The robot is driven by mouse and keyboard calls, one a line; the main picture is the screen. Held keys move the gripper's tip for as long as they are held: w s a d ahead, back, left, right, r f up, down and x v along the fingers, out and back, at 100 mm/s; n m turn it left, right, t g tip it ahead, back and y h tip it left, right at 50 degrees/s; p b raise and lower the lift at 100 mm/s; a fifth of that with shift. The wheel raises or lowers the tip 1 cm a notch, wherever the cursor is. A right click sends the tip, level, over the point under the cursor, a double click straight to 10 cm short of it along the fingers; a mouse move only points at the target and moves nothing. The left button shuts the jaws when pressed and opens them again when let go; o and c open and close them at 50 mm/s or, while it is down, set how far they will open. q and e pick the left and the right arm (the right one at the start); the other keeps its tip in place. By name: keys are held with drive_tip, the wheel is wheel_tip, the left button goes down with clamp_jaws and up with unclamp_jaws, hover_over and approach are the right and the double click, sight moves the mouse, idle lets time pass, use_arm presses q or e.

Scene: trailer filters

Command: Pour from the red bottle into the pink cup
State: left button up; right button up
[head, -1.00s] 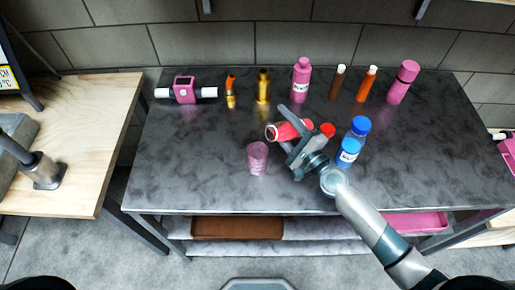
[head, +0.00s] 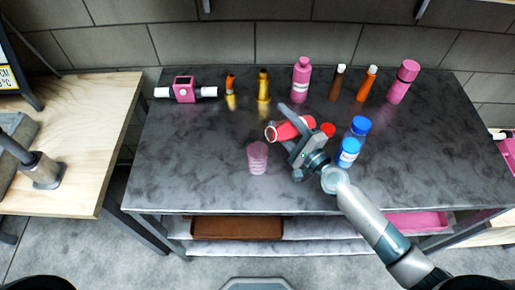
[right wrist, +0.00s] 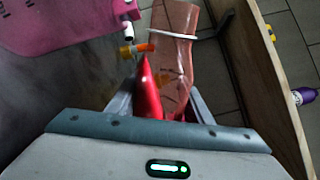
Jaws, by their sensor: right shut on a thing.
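The red bottle (head: 285,131) is tipped nearly level in the head view, its mouth pointing left. My right gripper (head: 297,132) is shut on it and holds it above the table. The translucent pink cup (head: 257,158) stands upright on the table, to the left of the gripper and nearer the front than the bottle's mouth. I cannot see any liquid stream. My left gripper is not in view.
Several bottles and a pink device (head: 184,90) line the back. The table's left front (head: 190,170) is clear.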

drive_tip(key=shift+n, duration=0.5)
drive_tip(key=shift+s+a+r+n+p, duration=0.15)
drive_tip(key=shift+a+r+n+p, duration=0.1)
drive_tip(key=shift+r+n+p, duration=0.55)
idle(0.8)
drive_tip(key=shift+s+a+r+n+p, duration=0.1)
drive_tip(key=shift+r+n+p, duration=0.65)
drive_tip(key=shift+n, duration=0.35)
idle(2.5)
drive_tip(key=f+m+b, duration=0.3)
drive_tip(key=shift+w+d+m, duration=0.35)
drive_tip(key=shift+d+m, duration=0.05)
